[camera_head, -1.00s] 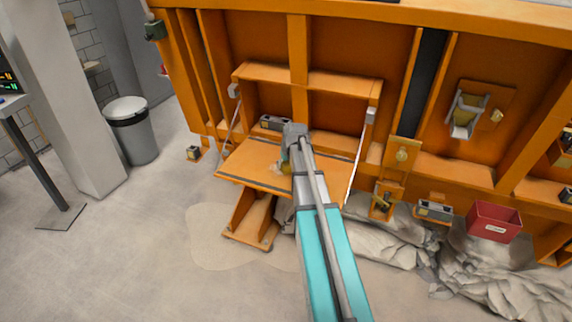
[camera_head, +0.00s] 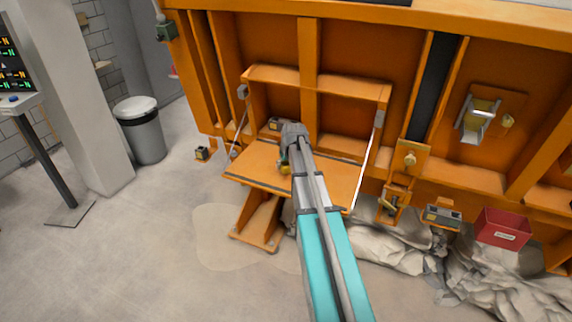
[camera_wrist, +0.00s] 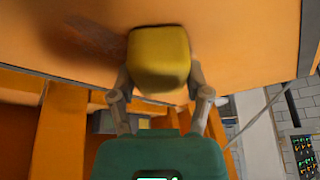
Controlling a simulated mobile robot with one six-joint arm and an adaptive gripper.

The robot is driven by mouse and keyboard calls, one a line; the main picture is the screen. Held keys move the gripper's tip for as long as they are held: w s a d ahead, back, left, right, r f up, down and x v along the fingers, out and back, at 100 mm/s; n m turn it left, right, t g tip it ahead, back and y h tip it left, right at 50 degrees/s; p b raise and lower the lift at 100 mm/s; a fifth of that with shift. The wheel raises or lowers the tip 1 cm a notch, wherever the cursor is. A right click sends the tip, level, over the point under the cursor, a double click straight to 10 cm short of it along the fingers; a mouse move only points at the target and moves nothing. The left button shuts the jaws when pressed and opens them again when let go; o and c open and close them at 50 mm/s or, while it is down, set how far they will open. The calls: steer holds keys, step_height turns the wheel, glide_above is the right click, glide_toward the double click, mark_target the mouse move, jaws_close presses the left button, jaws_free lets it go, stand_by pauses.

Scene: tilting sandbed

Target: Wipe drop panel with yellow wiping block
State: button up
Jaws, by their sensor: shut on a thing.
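The orange drop panel (camera_head: 252,163) is folded down level from the orange frame, held by a thin stay on each side. It fills the upper part of the wrist view (camera_wrist: 240,50), with a darker smudge (camera_wrist: 88,38) on it left of the block. My gripper (camera_wrist: 160,95) is shut on the yellow wiping block (camera_wrist: 159,55), which is against or very near the panel; exact contact cannot be told. In the head view my arm hides much of the panel's middle, and the block (camera_head: 285,169) shows only as a small patch beside the wrist.
A red bin (camera_head: 502,228) and crumpled grey sheeting (camera_head: 470,272) lie at the right below the frame. A grey trash can (camera_head: 141,130) and a pillar stand at the left. The floor at front left is open, with a pale stain (camera_head: 225,235).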

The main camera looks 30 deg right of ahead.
steer(key=shift+w, duration=0.1)
steer(key=shift+w+a, duration=1.1)
steer(key=shift+w, duration=0.25)
steer(key=shift+d, duration=0.1)
steer(key=shift+w+d, duration=0.55)
steer(key=shift+d, duration=0.2)
steer(key=shift+s+d, duration=0.1)
steer(key=shift+s, duration=0.05)
steer(key=shift+s+d, duration=0.95)
steer(key=shift+s, duration=0.25)
